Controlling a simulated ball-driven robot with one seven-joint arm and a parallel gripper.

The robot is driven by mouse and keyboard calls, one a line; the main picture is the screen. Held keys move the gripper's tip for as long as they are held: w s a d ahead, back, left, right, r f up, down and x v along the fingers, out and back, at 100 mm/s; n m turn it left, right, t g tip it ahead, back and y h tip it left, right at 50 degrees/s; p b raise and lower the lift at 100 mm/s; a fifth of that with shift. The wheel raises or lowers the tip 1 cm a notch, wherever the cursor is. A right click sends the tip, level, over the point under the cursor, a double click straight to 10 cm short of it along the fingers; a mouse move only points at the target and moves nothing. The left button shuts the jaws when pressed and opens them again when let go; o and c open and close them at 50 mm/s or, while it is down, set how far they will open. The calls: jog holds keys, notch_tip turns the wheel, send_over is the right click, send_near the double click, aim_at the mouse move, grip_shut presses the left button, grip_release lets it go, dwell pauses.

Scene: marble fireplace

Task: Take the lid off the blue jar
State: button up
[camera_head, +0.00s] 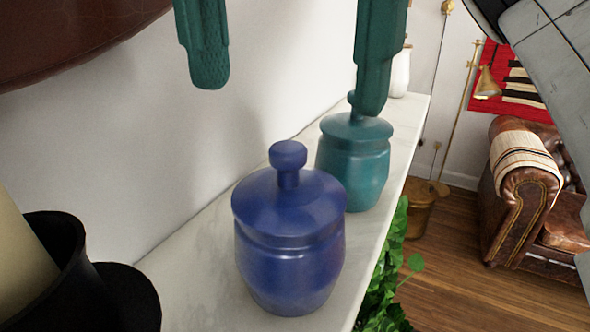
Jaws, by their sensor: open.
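The blue jar (288,262) stands upright on a white marble mantel shelf. Its blue lid (289,200) with a round knob sits on top of it. My gripper (290,97) shows as two teal fingers spread wide apart at the top of the camera_head view. It is open and empty. The left finger hangs up and left of the blue lid's knob. The right finger overlaps the knob of a teal jar in the picture; I cannot tell whether they touch.
A teal lidded jar (353,165) stands just behind the blue jar, close to it. A black holder with a pale candle (18,255) is at the left front. The shelf (200,260) is narrow, with a wall at left and an open drop at right above green leaves (388,285).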

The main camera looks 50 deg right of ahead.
aim_at(291, 146)
jog(key=shift+w+d+f, duration=0.1)
jog(key=shift+f, duration=0.85)
jog(key=shift+s+d+f+p, duration=0.1)
jog(key=shift+f+p, duration=0.15)
jog(key=shift+f, duration=1.15)
jog(key=shift+s+d+f+p, duration=0.1)
jog(key=shift+f+p, duration=0.1)
jog(key=shift+f, duration=1.15)
jog(key=c, duration=0.9)
